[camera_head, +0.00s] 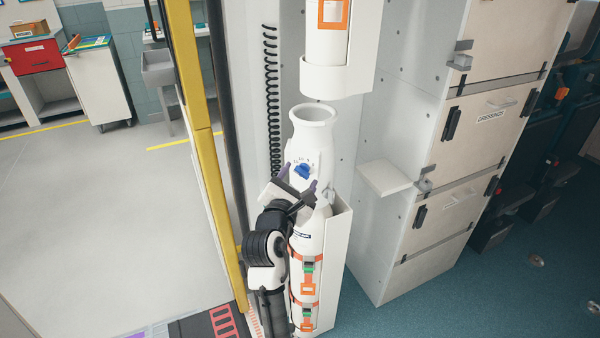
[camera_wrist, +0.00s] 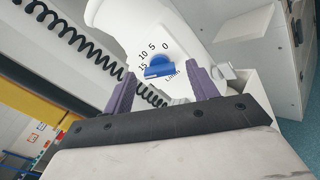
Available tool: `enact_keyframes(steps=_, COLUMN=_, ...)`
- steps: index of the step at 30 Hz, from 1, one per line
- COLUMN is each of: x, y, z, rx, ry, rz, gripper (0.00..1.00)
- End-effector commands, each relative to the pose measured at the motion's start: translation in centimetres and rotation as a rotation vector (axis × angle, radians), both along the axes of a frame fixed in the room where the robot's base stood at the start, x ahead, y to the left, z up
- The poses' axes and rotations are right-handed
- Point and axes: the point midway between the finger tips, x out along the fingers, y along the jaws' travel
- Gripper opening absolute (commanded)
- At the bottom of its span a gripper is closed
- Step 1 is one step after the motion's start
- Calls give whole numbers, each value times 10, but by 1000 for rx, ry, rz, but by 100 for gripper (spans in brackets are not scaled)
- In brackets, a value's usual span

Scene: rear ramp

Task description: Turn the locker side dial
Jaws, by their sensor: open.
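The dial (camera_head: 303,171) is a blue knob on the white neck of a tall white cylinder (camera_head: 313,128). In the wrist view the dial (camera_wrist: 158,67) has a printed scale with 0, 5, 10 and 15 around it. My gripper (camera_head: 297,187) is just below the dial in the head view. In the wrist view its two purple fingers (camera_wrist: 165,88) are spread wide and empty, with the dial ahead between them. The fingers appear apart from the dial; the exact gap is hard to tell.
Orange straps (camera_head: 306,289) hold the cylinder in a white bracket (camera_head: 338,255). A black coiled cord (camera_head: 271,100) hangs behind it. A yellow post (camera_head: 196,110) stands close left. A small white shelf (camera_head: 384,177) and drawers, one labelled DRESSINGS (camera_head: 491,116), are right. Open floor lies left.

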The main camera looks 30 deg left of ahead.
Motion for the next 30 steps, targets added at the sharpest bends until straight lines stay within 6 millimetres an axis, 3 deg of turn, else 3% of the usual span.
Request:
enact_keyframes(steps=6, x=14, y=2, z=0, rx=1, ry=0, rz=0, gripper=58)
enact_keyframes(steps=14, x=15, y=3, z=0, rx=1, ry=0, rz=1, gripper=58)
enact_keyframes(steps=24, x=15, y=3, z=0, rx=1, ry=0, rz=1, gripper=14)
enact_keyframes(steps=30, x=14, y=3, z=0, rx=12, ry=2, rz=1, gripper=14)
